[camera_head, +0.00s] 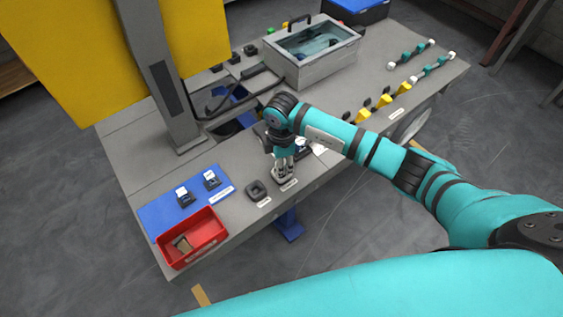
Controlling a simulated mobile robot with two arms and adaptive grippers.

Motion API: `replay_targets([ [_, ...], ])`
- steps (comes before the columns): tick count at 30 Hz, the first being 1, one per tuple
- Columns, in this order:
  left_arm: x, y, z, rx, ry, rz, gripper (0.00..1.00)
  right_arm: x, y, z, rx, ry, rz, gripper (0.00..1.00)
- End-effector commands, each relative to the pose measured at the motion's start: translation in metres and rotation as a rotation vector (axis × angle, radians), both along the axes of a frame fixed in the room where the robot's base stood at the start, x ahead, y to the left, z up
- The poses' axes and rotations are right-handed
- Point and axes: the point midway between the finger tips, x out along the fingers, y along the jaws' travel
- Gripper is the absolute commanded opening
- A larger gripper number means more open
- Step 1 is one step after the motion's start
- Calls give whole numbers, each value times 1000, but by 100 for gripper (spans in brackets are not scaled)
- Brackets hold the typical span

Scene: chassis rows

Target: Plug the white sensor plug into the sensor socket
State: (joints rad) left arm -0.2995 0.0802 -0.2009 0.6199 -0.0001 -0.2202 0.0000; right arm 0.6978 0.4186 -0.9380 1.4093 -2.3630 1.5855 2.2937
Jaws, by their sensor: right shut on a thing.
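My right gripper (284,168) points down at the front part of the grey bench, with its fingers close together. It is shut on a small pale part at its fingertips, mostly hidden by the fingers; it appears to be the white sensor plug. A labelled socket block (287,179) is directly under the fingertips. I cannot tell from here whether the plug is in it or just above it. A dark square socket (258,190) stands just left of the gripper, empty-looking, with its own label. My left gripper is not in view.
A blue mat (158,217) with two small white-topped dark parts (184,196) and a red bin (192,238) are at left. A grey lidded box (310,72) stands behind. Yellow and teal connectors (384,99) line the right side. A grey post (164,90) rises behind the mat.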

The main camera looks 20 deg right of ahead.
Motion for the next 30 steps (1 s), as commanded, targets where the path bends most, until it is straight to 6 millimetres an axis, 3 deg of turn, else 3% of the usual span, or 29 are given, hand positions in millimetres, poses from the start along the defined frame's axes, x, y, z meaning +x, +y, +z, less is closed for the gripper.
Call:
replay_targets([
  [5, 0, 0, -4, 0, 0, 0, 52, 0, 0, -6, 0, 0, 0, 0],
  [6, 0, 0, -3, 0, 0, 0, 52, 0, 0, -4, 0, 0, 0, 28],
  [11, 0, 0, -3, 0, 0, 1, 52, 0, 0, -4, 0, 0, 0, 49],
  [22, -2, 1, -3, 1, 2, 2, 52, 1, 0, 2, 1, -2, 0, 50],
  [30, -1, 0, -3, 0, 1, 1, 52, 1, 0, 52, 2, -5, 1, 50],
])
